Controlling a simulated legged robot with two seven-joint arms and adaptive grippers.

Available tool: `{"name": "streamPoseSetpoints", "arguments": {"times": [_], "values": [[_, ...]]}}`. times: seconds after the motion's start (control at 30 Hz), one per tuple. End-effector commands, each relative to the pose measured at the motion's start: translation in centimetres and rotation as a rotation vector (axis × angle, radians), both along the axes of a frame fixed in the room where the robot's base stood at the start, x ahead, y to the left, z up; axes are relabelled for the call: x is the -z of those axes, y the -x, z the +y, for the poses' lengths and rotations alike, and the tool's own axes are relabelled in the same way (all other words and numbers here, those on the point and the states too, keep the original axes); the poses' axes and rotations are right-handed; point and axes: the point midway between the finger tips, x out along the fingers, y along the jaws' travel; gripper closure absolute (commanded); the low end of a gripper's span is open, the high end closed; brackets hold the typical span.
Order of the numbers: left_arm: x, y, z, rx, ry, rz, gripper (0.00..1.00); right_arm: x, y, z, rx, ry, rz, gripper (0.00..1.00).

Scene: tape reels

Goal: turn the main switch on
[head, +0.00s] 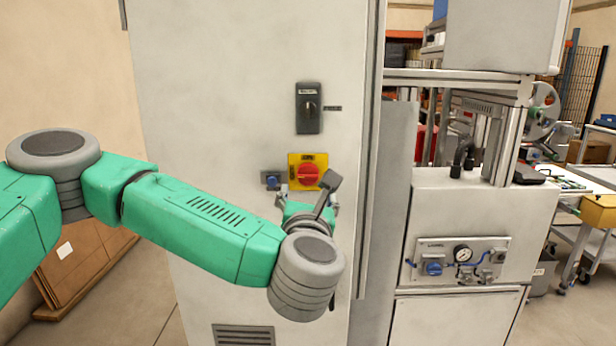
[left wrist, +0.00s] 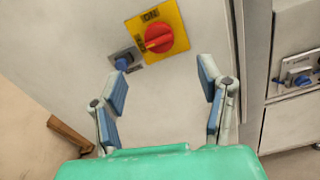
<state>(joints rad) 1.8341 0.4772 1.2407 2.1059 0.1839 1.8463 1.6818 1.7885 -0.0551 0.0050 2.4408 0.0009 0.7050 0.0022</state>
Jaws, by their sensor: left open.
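The main switch, a red rotary knob (head: 309,175) on a yellow plate, is on the front of a grey cabinet (head: 240,90). The left wrist view shows the red knob (left wrist: 158,39) ahead of the fingers, with its handle bar lying nearly level in that tilted picture. My left gripper (head: 306,196) is just below the switch in the head view, partly hidden by my own wrist. In the left wrist view my left gripper (left wrist: 164,86) has its fingers wide apart with nothing between them, and I see no contact with the knob. My right gripper is not in view.
A small blue switch (head: 272,181) sits left of the yellow plate, close to a finger. A black handle unit (head: 309,108) is above it. Cardboard (head: 85,255) leans at left.

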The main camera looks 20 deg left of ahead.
Motion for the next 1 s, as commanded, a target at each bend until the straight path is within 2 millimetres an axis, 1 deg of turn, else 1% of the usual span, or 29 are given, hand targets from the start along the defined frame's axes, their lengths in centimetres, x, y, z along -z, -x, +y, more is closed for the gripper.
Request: {"name": "streamPoseSetpoints", "arguments": {"times": [0.03,0.2,0.4,0.5,0.6,0.9,0.93,0.97,1.0], "values": [[-0.2,-1.1,0.4,-0.005,0.000,0.000,0.39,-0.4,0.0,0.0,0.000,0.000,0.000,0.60],[-0.2,-4.6,1.7,-0.003,0.000,-0.001,0.39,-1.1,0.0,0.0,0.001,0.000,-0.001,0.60],[-0.1,-7.9,2.8,-0.001,0.000,0.000,0.39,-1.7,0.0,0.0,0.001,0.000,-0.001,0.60],[0.0,-8.9,2.9,0.001,-0.001,0.000,0.39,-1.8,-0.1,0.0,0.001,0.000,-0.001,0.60],[0.0,-9.5,3.0,0.002,-0.002,0.001,0.39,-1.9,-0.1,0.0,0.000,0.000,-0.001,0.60],[0.0,-9.7,2.8,0.004,-0.003,0.001,0.39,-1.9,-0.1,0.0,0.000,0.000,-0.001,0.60],[0.0,-9.7,2.8,0.004,-0.003,0.001,0.42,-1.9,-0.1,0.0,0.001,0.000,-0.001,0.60],[0.0,-9.7,2.9,0.004,-0.003,0.001,0.53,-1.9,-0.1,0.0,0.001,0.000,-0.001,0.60],[0.0,-9.7,3.0,0.004,-0.002,0.000,0.67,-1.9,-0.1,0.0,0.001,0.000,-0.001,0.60]]}}
